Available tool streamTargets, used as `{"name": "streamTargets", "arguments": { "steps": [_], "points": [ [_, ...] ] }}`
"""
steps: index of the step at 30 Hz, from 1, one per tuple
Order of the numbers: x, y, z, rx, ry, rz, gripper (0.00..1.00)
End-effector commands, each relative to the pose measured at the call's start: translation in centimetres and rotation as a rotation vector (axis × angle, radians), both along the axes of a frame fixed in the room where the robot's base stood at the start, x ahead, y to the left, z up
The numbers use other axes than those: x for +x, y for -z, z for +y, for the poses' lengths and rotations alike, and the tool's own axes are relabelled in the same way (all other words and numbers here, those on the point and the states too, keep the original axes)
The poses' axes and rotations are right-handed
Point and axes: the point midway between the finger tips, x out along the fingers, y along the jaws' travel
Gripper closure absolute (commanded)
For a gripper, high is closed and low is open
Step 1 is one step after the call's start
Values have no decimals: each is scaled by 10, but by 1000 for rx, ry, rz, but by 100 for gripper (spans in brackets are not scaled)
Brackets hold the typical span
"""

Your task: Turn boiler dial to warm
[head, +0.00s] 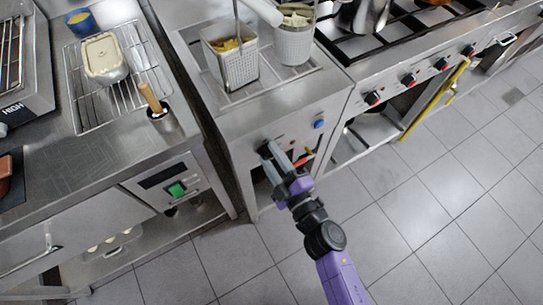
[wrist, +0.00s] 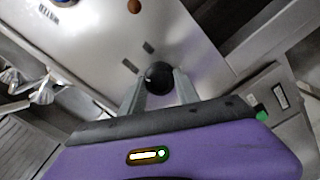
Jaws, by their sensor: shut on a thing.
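The boiler (head: 300,118) is the steel unit in the middle of the head view, with its front panel facing me. Its dial (wrist: 159,74) is a round black knob in the wrist view. In the head view the dial (head: 264,149) is partly hidden by my fingers. My gripper (head: 273,156) reaches up to the panel there. In the wrist view my gripper (wrist: 158,84) has one grey finger on each side of the dial and is shut on it. I cannot read any dial marking.
Two perforated baskets (head: 230,66) stand on the boiler top. A blue knob (head: 319,124) and a red handle (head: 303,160) are on its front. A stove (head: 395,65) stands right, a counter with a green switch (head: 177,190) left. The tiled floor (head: 420,220) is clear.

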Motion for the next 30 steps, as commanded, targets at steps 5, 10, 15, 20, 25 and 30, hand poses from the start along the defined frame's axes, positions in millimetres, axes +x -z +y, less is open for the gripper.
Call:
{"name": "streamTargets", "arguments": {
  "steps": [5, 10, 15, 20, 25, 30],
  "points": [
    [-1, 1, 0, -53, -1, -35, 100],
    [-1, 1, 0, -77, -1, -51, 100],
    [-1, 1, 0, -85, -1, -55, 100],
    [-1, 1, 0, -85, -1, -55, 100],
    [-1, 1, 0, -84, -1, -55, 51],
    [-1, 1, 0, -83, -1, -55, 41]
  ]
}}
